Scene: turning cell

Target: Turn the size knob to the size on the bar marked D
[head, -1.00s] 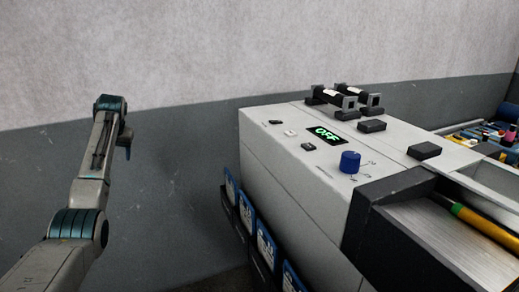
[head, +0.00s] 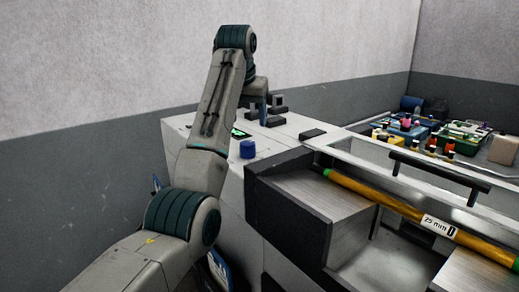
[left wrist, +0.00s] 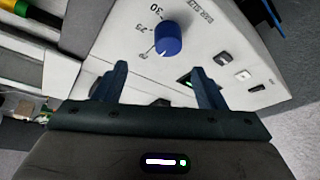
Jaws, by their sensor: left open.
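The blue size knob (head: 247,149) stands on the pale control panel. In the left wrist view the knob (left wrist: 168,38) is just beyond and between the fingertips, apart from them. Printed numbers lie beside it; 30 and 25 are legible, a third is hard to read. A pale mark shows on the knob's edge near that third number. My left gripper (left wrist: 160,78) is open and empty; in the head view its fingers (head: 263,112) are over the panel, mostly behind my arm. The yellow bar (head: 385,202) with green ends has a label (head: 439,227) reading "25 mm D".
The green display (head: 238,133) is partly hidden by my arm. Dark blocks (head: 272,121) stand on the panel behind the knob. A dark-walled tray (head: 275,205) and a black handle (head: 440,172) are to the right. Several coloured items (head: 430,145) lie at the back.

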